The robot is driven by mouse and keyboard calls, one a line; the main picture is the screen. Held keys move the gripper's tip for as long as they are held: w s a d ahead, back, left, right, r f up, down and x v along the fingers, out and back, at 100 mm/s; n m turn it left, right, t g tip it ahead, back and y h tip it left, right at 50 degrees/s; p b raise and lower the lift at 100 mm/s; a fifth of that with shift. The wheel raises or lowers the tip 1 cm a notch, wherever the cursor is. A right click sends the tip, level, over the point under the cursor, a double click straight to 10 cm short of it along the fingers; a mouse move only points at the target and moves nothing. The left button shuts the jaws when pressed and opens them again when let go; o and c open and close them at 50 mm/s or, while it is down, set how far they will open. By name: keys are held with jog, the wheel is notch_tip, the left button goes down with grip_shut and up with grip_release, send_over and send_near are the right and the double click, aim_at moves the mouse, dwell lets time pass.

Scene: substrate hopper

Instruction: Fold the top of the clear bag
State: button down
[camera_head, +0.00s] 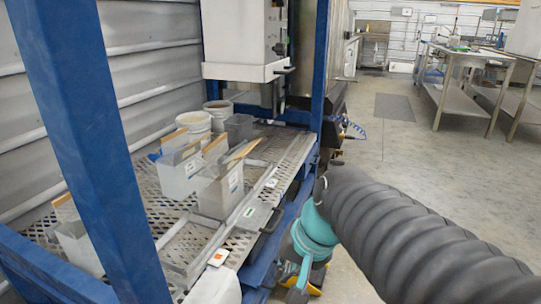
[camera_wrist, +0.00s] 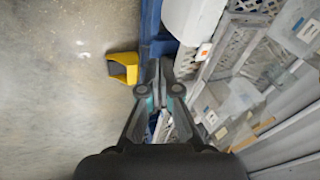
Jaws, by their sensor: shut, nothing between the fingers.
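My gripper (camera_wrist: 159,66) is shut and empty in the wrist view. It points past the blue frame's edge, over the floor and beside the perforated shelf. In the head view my arm is at the right of the shelf, and my fingers cannot be made out there. Several pale, translucent-looking containers or bags stand on the shelf, including one at the left (camera_head: 180,178) and one nearer the middle (camera_head: 220,192). I cannot tell which is the clear bag, or whether its top is folded. My gripper is apart from them.
A blue post (camera_head: 102,150) crosses the left of the head view. White buckets (camera_head: 194,122) stand at the shelf's back, below a white machine housing (camera_head: 245,72). A yellow object (camera_wrist: 123,68) is on the floor side. Open floor (camera_head: 400,150) lies right of the shelf.

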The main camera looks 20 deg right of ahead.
jog(key=w+d+r+m+t+y+b, duration=0.1)
jog(key=w+d+m+y+b, duration=0.15)
jog(key=w+m+y, duration=0.55)
jog(key=w+d+r+m+t+y+b, duration=0.1)
jog(key=w+d+m+t, duration=0.15)
jog(key=w+m, duration=0.7)
jog(key=w+d+r+m+t+y, duration=0.2)
jog(key=w+d+m+t, duration=0.1)
jog(key=w+d, duration=0.65)
jog(key=r+b+x, duration=0.2)
jog(key=r+x, duration=0.1)
jog(key=x, duration=1)
jog(key=shift+w+y, duration=0.3)
jog(key=shift+w, duration=0.1)
jog(key=shift+r+n, duration=0.15)
jog(key=shift+n, duration=0.1)
jog(key=shift+w+a+r+p, duration=0.15)
jog(key=shift+a+r+p, duration=0.15)
jog(key=shift+p, duration=0.65)
